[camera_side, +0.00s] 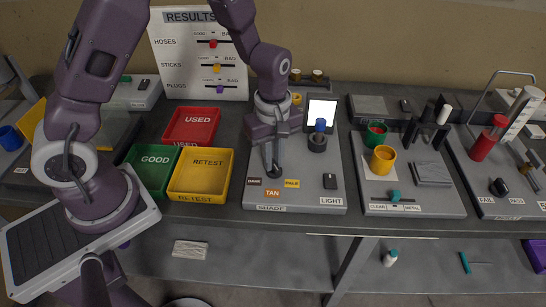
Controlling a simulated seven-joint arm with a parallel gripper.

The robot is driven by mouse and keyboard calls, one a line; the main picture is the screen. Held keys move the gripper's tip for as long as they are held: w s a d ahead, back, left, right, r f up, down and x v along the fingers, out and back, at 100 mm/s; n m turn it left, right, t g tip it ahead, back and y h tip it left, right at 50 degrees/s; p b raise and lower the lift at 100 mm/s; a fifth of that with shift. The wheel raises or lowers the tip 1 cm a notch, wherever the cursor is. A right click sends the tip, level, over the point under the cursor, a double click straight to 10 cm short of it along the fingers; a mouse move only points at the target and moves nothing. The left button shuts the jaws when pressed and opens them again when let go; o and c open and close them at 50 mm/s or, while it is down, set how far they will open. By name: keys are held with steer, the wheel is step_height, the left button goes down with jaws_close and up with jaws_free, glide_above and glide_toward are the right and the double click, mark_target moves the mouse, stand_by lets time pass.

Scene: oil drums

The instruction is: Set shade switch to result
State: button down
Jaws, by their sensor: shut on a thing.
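The shade switch (275,174) is on the grey station in the middle, among the labels DARK (254,181), TAN (272,194) and PALE (292,183). My gripper (272,160) points down from above and is shut on the switch, hiding most of it. I cannot tell which label the switch points to. A blue-topped sample (320,125) stands upright in a dark round holder (317,144) in front of a lit white panel (322,109). The shade of the sample is too small to tell.
A black LIGHT switch (330,181) is right of the shade labels. Red USED (190,127), green GOOD (150,172) and yellow RETEST (200,174) trays lie left. A RESULTS board (197,55) stands behind. An orange cup (382,160) stands on the station to the right.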

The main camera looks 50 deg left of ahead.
steer(key=m, duration=0.4)
steer(key=shift+w, duration=0.1)
steer(key=m, duration=0.4)
steer(key=shift+w+d, duration=0.15)
steer(key=m, duration=0.5)
steer(key=shift+d, duration=0.1)
steer(key=shift+d+m, duration=0.15)
steer(key=shift+m, duration=2.15)
steer(key=c, duration=1.4)
jaws_free()
steer(key=shift+c, duration=0.2)
